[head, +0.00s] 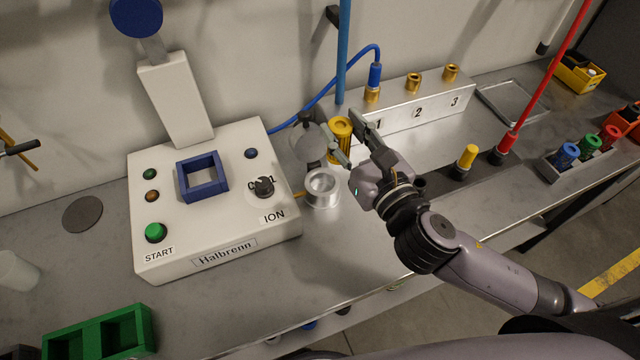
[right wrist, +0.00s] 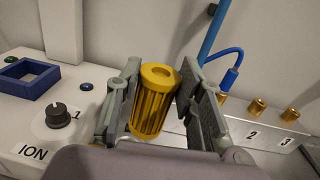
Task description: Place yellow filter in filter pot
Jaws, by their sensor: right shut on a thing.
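The yellow filter (head: 340,127), a ribbed cylinder with a hole in its top, is held upright between the fingers of my right gripper (head: 345,135). In the right wrist view the filter (right wrist: 151,105) sits between the two finger pads. A round metal pot (head: 322,190), which looks like the filter pot, stands open on the bench beside the white machine. A round transparent lid (head: 309,143) is raised behind it. The filter is above and behind the pot in the head view, apart from it. My left gripper is not in view.
The white machine (head: 215,240) with buttons and a blue square frame (head: 202,178) stands left of the pot. A metal block (head: 420,112) with numbered brass fittings is behind my right gripper. Blue and red rods (head: 508,140) rise nearby. Bench in front of the pot is clear.

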